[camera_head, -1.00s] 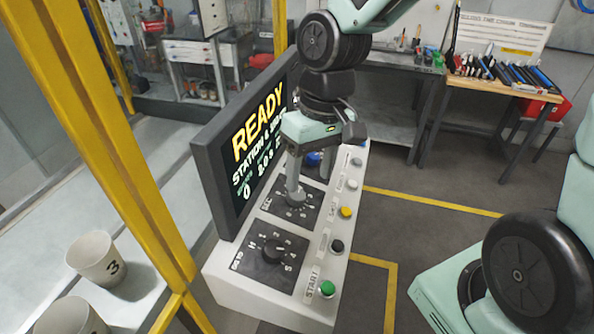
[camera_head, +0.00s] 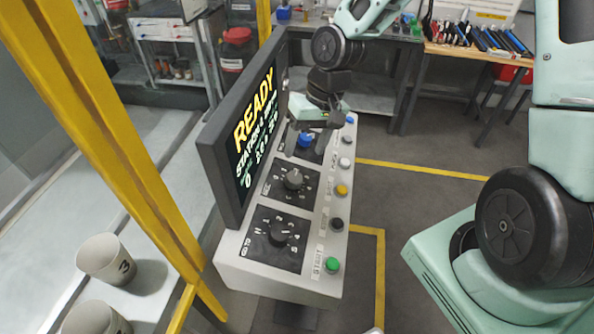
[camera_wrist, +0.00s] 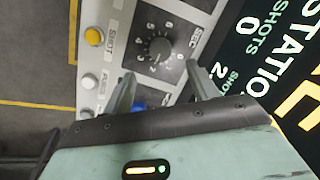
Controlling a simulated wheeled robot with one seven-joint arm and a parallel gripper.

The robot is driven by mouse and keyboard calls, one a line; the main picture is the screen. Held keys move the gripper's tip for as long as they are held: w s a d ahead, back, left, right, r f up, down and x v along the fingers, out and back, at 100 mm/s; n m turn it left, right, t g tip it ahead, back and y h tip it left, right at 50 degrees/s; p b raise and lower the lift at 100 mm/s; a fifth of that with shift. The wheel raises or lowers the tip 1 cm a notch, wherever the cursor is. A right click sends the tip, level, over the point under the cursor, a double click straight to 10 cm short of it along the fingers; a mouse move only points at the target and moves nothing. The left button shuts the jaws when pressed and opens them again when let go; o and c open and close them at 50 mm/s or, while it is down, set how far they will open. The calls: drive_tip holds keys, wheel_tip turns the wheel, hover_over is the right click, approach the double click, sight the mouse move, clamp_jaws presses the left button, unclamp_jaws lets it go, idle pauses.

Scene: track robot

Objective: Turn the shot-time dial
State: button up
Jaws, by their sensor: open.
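The shot-time dial is the grey round knob (camera_head: 293,179) marked SEC on the middle black plate of the console. In the wrist view the dial (camera_wrist: 160,49) shows whole, with numbers around it, beyond my fingertips. My gripper (camera_head: 306,150) is over the far part of the console, by a blue knob (camera_head: 305,140).
A row of buttons, with a green START button (camera_head: 332,265) and a yellow one (camera_head: 342,190), runs along the right edge. A yellow post (camera_head: 110,130) and cups (camera_head: 106,258) stand left.

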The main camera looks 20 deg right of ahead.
sight(295, 177)
drive_tip(key=x, duration=0.8)
drive_tip(key=shift+f+p, duration=0.2)
drive_tip(key=shift+p, duration=0.2)
drive_tip(key=c, duration=1)
